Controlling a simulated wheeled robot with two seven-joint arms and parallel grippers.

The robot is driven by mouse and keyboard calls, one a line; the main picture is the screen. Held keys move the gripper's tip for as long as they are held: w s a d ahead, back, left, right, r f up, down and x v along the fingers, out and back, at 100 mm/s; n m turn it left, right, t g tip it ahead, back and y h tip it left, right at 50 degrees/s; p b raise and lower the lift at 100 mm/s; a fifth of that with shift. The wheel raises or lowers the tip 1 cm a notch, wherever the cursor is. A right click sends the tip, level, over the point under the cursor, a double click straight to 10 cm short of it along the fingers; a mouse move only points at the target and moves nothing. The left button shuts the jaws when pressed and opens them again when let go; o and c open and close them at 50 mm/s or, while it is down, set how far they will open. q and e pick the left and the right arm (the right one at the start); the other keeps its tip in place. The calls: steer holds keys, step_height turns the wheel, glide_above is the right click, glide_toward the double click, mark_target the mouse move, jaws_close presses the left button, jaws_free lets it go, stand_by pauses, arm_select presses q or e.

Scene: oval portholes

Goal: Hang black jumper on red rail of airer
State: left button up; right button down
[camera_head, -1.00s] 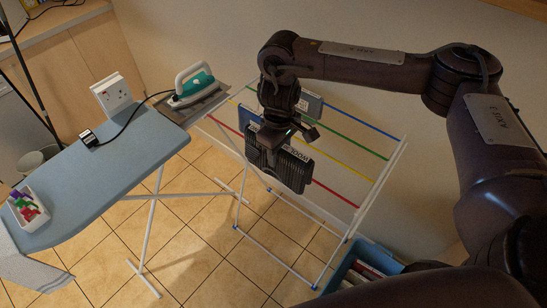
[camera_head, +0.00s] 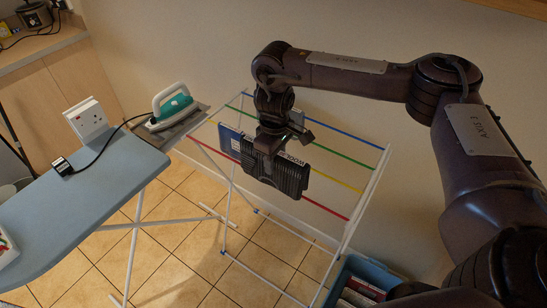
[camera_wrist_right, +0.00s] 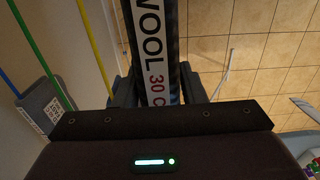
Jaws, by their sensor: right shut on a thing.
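The black jumper (camera_head: 287,178) is a folded, ribbed dark piece with a white wool label. My right gripper (camera_head: 271,142) is shut on its upper edge and holds it upright over the airer's near side. The label (camera_wrist_right: 155,60) shows between the fingers in the right wrist view. The red rail (camera_head: 326,209) is the airer's nearest coloured rail. The jumper hides its middle, and I cannot tell whether they touch. The white-framed airer (camera_head: 368,190) also has yellow (camera_head: 337,183), green (camera_head: 345,155) and blue (camera_head: 350,136) rails. My left gripper is out of view.
The ironing board (camera_head: 95,185) with iron (camera_head: 172,108) and socket (camera_head: 89,121) stands left. A blue crate (camera_head: 340,271) is on the floor at right.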

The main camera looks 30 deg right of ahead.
mark_target(274, 182)
steer(key=shift+f+b, duration=2.25)
steer(key=shift+f, duration=3.05)
steer(key=c, duration=0.8)
jaws_free()
steer(key=shift+r, duration=0.4)
step_height(274, 182, up, 7)
steer(key=shift+p, duration=0.4)
